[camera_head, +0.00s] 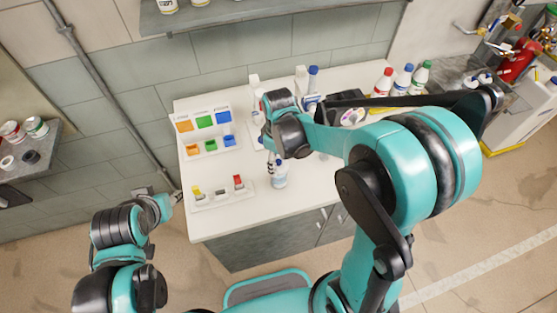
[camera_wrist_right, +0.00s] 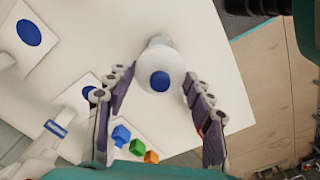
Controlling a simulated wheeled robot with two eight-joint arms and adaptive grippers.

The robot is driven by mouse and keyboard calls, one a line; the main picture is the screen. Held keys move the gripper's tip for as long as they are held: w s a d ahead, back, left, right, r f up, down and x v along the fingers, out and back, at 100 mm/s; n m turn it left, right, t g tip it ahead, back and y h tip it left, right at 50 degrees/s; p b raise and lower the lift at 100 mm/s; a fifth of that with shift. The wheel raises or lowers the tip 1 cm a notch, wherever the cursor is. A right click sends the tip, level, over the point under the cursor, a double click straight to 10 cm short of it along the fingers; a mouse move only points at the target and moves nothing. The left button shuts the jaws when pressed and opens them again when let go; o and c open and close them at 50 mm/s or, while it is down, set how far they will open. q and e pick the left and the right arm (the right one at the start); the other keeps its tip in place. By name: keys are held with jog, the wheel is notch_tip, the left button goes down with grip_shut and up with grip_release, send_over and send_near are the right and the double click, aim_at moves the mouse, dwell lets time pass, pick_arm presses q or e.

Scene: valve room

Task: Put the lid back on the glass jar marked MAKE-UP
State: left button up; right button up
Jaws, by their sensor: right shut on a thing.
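My right gripper (camera_head: 268,145) is over the white table in the head view, largely covered by its own wrist. In the right wrist view its two fingers (camera_wrist_right: 155,95) are on either side of a round white lid with a blue disc on top (camera_wrist_right: 160,82), and are shut on it. A pale, glassy shape (camera_wrist_right: 160,41) shows just behind the lid; I cannot tell whether they touch. A small clear container with a blue mark (camera_head: 279,176) stands near the table's front edge, just below the right gripper. No MAKE-UP lettering is readable. My left gripper (camera_head: 176,197) is beside the table's left edge, too small to read.
The white table (camera_head: 235,216) carries a rack of coloured bins (camera_head: 206,132) and a holder with yellow and red pieces (camera_head: 220,193) at left. Several bottles with red, blue and green caps (camera_head: 404,80) stand at the back right. The front middle edge is mostly clear.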

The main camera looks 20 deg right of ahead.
dwell(0.4)
jog(key=o, duration=1.4)
jog(key=shift+o, duration=0.2)
jog(key=shift+r+p, duration=2.55)
jog(key=shift+r, duration=0.95)
grip_shut()
